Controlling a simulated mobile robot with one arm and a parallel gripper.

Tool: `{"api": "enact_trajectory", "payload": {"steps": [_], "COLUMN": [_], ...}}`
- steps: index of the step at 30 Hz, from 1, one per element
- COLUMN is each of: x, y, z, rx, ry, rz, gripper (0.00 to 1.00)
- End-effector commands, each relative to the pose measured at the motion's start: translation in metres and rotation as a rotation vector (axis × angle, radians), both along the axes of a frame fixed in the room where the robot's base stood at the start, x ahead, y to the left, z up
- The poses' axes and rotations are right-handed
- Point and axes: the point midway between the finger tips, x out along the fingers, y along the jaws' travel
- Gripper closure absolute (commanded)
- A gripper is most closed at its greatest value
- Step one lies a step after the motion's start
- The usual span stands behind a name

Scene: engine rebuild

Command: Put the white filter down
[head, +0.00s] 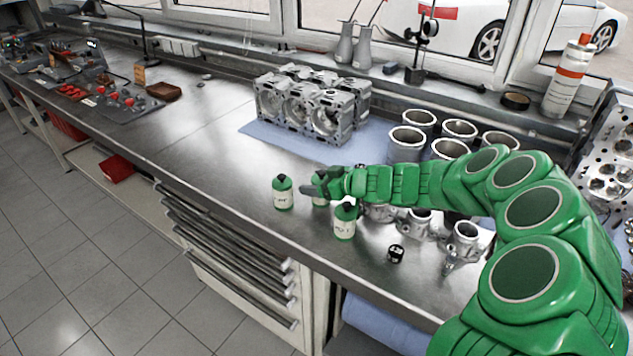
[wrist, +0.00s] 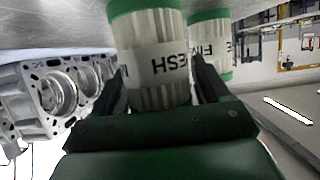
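A small white filter (head: 319,203) with green ends stands upright between the fingers of my gripper (head: 314,189) in the head view, partly hidden by them. In the wrist view the white filter (wrist: 155,60) fills the space between the two fingers, with its pleated body and a printed label band showing. My gripper looks shut on it. The filter is at or very close to the bench top; I cannot tell if it touches. Two similar filters stand nearby, one at the left (head: 283,194) and one at the front right (head: 345,222).
The metal bench (head: 190,140) is clear to the left of the filters. An engine block (head: 312,105) on a blue mat (head: 262,133) stands behind. Several cylinder liners (head: 408,140) and metal pistons (head: 466,238) stand to the right. A small black part (head: 396,254) lies near the front edge.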

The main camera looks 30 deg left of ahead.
Motion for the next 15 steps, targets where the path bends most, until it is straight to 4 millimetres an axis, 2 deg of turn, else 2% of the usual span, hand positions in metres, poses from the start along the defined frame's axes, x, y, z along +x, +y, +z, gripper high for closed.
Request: {"api": "enact_trajectory", "payload": {"steps": [3, 15], "x": [0.0001, 0.0008], "y": [-0.0001, -0.0031], "z": [-0.0001, 0.0042], "rx": [0.000, 0.001], "ry": [0.000, 0.001], "rz": [0.000, -0.003], "gripper": [0.11, 0.11]}}
